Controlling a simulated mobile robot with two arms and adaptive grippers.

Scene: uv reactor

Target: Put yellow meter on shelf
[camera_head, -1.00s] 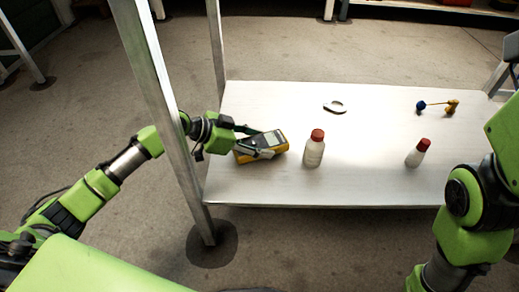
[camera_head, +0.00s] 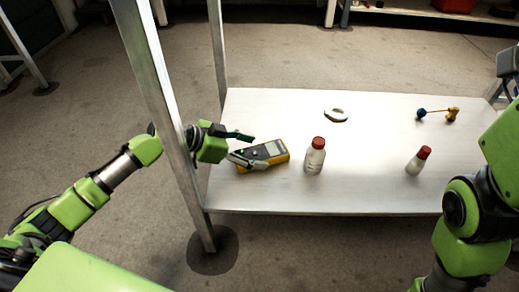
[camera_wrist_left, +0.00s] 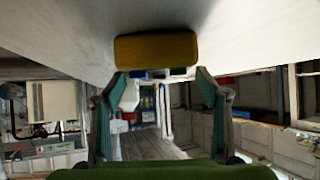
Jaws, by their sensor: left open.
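The yellow meter (camera_head: 271,151), with a dark face and a grey screen, lies on the left part of the white shelf board (camera_head: 375,190). My left gripper (camera_head: 246,151) is open at the meter's left end. One finger is by its far side and the other overlaps its near left corner in the head view. In the left wrist view the meter's yellow end (camera_wrist_left: 156,50) shows ahead of the two spread fingers (camera_wrist_left: 161,85), with nothing held between them. My right arm shows at the right edge, but I cannot make out its gripper.
A white bottle with a red cap (camera_head: 315,156) stands just right of the meter. A smaller red-capped bottle (camera_head: 418,160) stands farther right. A white ring-like object (camera_head: 336,114) and a blue-and-yellow item (camera_head: 437,114) lie behind. A metal post (camera_head: 165,120) rises in front of my left arm.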

